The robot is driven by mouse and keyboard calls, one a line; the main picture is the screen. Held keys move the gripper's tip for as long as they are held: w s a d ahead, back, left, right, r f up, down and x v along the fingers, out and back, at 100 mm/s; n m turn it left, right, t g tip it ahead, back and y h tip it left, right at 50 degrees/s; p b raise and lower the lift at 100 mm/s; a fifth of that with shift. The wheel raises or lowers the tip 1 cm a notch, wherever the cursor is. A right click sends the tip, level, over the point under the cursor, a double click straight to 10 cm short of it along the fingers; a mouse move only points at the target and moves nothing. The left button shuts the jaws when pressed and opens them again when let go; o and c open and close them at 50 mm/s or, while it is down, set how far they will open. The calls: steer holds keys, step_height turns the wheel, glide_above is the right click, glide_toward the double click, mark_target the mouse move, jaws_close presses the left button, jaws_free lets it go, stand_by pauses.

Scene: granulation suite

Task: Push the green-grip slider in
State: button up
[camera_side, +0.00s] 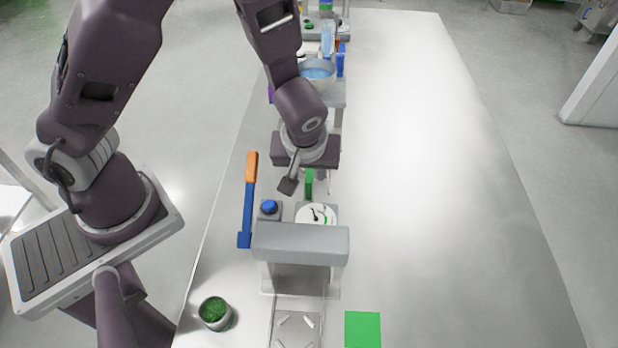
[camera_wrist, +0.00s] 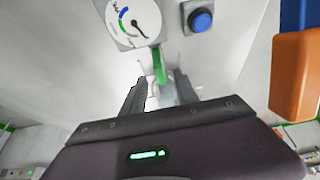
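The green-grip slider (camera_side: 309,183) stands out from a panel beside a white dial, and its green grip also shows in the wrist view (camera_wrist: 158,66). My gripper (camera_side: 303,184) is over it, with its dark fingers apart. In the wrist view my gripper (camera_wrist: 160,80) has one finger to each side of the green grip, with a gap between them. I cannot tell whether either finger touches the grip. The slider's lower part is partly hidden between the fingers.
The dial (camera_wrist: 130,20) and a blue button (camera_wrist: 201,20) sit close to the slider. A blue-and-orange bar (camera_side: 248,200) lies left of the grey housing (camera_side: 300,243). A cup of green material (camera_side: 215,313) and a green square (camera_side: 363,329) are nearer. The table's right side is clear.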

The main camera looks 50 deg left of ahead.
mark_target(309, 177)
steer(key=x, duration=0.6)
jaws_close()
stand_by(1.2)
